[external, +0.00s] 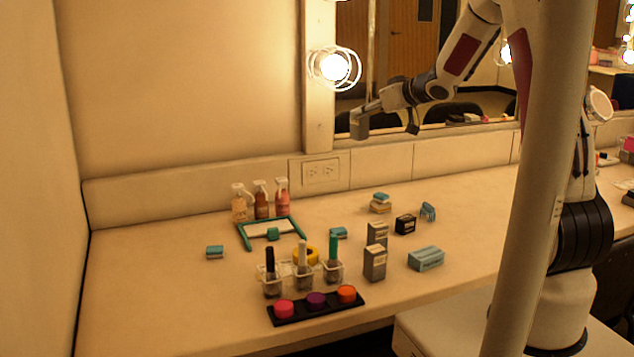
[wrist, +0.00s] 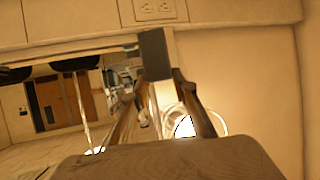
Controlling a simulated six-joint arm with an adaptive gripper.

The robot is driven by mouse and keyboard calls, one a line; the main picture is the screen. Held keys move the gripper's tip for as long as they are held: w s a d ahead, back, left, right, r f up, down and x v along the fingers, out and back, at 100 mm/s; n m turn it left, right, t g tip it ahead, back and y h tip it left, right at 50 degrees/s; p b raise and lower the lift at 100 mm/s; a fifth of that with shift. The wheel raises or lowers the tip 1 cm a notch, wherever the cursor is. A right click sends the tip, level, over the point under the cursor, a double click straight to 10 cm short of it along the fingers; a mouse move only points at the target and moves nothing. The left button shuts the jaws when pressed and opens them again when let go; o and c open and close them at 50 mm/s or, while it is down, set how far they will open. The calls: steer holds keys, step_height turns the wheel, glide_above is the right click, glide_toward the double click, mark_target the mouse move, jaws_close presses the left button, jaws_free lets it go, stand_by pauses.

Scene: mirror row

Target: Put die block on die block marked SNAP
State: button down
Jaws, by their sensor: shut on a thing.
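My gripper (external: 372,116) is raised high above the back of the counter, in front of the mirror. It is shut on a grey block (external: 359,125), which also shows between the fingertips in the wrist view (wrist: 155,54). Two upright grey blocks with pale labels stand on the counter, a rear one (external: 377,235) and a front one (external: 375,263), well below my gripper. The lettering is too small to read, so I cannot tell which is marked SNAP.
A black block (external: 405,225), a blue box (external: 426,258) and a small stack (external: 380,204) stand near the grey blocks. Bottles in holders (external: 303,272), a black tray (external: 316,307), spray bottles (external: 261,200) and a teal-framed tray (external: 270,229) lie left. A lit bulb (external: 334,68) juts out nearby.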

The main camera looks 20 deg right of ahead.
steer(key=shift+w+a+r+n+g+y, duration=0.2)
steer(key=shift+a+r+n+g+y, duration=0.2)
steer(key=shift+n+y, duration=0.4)
steer(key=shift+s+a+r+n+g+y, duration=0.1)
steer(key=shift+s+a+n+g+y, duration=0.1)
steer(key=shift+n+y, duration=0.25)
steer(key=shift+s+a+r+n+g+y, duration=0.1)
steer(key=shift+a+n+y, duration=0.1)
steer(key=shift+n+y, duration=0.2)
steer(key=s+a+f+n+g+y, duration=0.1)
steer(key=s+f+n+g+y, duration=0.1)
steer(key=s+n+g, duration=0.3)
steer(key=s+f+n+g+y, duration=0.3)
steer(key=s+n+g, duration=0.2)
steer(key=s, duration=0.9)
steer(key=shift+a+f+n+g+y, duration=0.3)
steer(key=shift+a+n+g+y, duration=0.1)
steer(key=shift+n, duration=0.25)
steer(key=shift+f, duration=0.1)
step_height(320, 180, down, 6)
steer(key=shift+f, duration=0.15)
steer(key=shift+f, duration=1.75)
